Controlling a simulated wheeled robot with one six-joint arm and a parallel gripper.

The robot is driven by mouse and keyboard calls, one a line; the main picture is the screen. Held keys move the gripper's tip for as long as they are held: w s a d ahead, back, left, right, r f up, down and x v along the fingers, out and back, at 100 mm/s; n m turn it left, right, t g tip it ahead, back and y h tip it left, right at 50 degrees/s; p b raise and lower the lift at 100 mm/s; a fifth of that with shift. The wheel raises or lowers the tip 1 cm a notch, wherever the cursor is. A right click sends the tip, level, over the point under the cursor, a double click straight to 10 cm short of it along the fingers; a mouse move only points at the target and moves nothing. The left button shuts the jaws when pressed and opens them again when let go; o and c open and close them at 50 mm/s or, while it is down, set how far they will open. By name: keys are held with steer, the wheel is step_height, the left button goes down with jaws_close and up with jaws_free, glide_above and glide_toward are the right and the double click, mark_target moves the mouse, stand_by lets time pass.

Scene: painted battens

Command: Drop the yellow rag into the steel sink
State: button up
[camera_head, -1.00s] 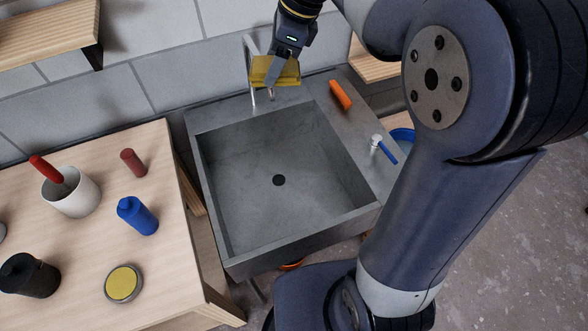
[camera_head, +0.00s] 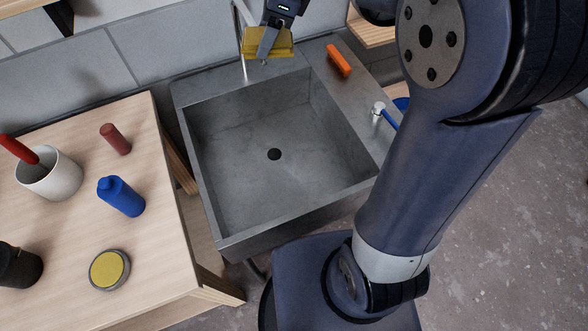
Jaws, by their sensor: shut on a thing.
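The steel sink (camera_head: 285,205) is a grey square basin with a dark round drain, and its inside is empty. My gripper (camera_head: 266,52) is at the top of the view, over the back edge of the sink near the tap. It is shut on the yellow rag (camera_head: 281,44), which looks like a small folded piece. The rag appears to be above the rim at the back, in front of the tap. The upper part of my gripper is cut off by the top edge of the view.
The tap (camera_head: 241,50) stands at the sink's back. An orange object (camera_head: 339,61) and a blue-handled brush (camera_head: 384,115) lie on the right ledge. The wooden table (camera_head: 165,250) at left holds a white cup (camera_head: 50,175), blue bottle (camera_head: 121,196), red cylinder (camera_head: 115,139) and yellow-topped tin (camera_head: 109,270).

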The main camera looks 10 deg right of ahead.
steer(key=o, duration=1)
steer(key=shift+c, duration=0.2)
steer(key=v, duration=1)
steer(key=shift+r, duration=0.35)
steer(key=shift+s+d+f, duration=0.1)
steer(key=x, duration=1.1)
step_height(320, 180, up, 3)
steer(key=shift+d+f+p, duration=0.1)
steer(key=shift+f+p, duration=0.15)
steer(key=shift+p, duration=1)
steer(key=shift+r+p, duration=0.75)
steer(key=shift+r, duration=0.1)
